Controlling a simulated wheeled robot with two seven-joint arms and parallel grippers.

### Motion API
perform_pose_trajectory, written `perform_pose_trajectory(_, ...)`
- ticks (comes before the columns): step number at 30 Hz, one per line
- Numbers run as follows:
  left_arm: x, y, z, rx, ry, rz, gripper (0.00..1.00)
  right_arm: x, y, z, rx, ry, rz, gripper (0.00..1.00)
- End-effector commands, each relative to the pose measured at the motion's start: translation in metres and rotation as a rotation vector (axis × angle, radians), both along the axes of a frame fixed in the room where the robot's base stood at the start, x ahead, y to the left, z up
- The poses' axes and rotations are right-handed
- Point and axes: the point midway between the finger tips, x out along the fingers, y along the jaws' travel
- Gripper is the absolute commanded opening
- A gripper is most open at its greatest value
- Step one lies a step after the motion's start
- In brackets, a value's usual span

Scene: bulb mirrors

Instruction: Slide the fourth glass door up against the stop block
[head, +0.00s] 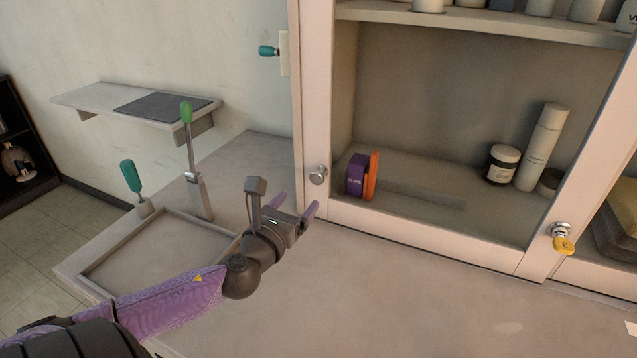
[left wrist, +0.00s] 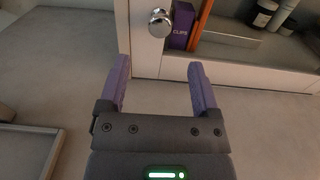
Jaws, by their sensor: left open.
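A white-framed cabinet door (head: 313,110) with a round metal knob (head: 318,175) stands at the cabinet's left. A second knob (head: 560,232) with a yellow tag is on the frame to the right. I cannot tell which door is the fourth, and I cannot make out the stop block. My left gripper (head: 296,204) is open and empty, just below and in front of the left knob. In the left wrist view the knob (left wrist: 160,23) is ahead, beyond the open fingers (left wrist: 160,70), apart from them. My right gripper is not in view.
Inside the cabinet are a purple box (head: 355,175), an orange box (head: 372,177), a dark-lidded jar (head: 502,163) and a tall bottle (head: 541,147). Green-handled levers (head: 187,112) and a shallow tray (head: 222,231) are at the left. The counter (head: 400,300) in front is mostly clear.

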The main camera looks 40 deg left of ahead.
Motion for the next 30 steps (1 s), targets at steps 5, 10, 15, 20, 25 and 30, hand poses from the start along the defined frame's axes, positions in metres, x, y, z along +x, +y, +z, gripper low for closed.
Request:
perform_pose_trajectory(5, 0.027, 0.009, 0.0, 0.002, -0.004, 0.0, 0.81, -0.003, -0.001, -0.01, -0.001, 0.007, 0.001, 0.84)
perform_pose_trajectory(10, 0.06, 0.019, -0.001, 0.0, -0.004, 0.001, 0.81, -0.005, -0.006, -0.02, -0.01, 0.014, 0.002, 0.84)
perform_pose_trajectory(15, 0.082, 0.026, 0.0, -0.001, -0.001, 0.002, 0.81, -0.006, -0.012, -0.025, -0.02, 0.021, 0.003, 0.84)
perform_pose_trajectory(20, 0.091, 0.029, 0.001, 0.0, -0.001, 0.0, 0.81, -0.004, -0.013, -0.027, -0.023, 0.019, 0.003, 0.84)
perform_pose_trajectory(25, 0.092, 0.029, 0.001, 0.0, 0.0, 0.0, 0.81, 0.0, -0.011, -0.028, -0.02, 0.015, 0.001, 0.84)
perform_pose_trajectory(30, 0.092, 0.029, 0.001, 0.0, 0.0, 0.0, 0.68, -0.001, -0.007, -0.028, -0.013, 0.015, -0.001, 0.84)
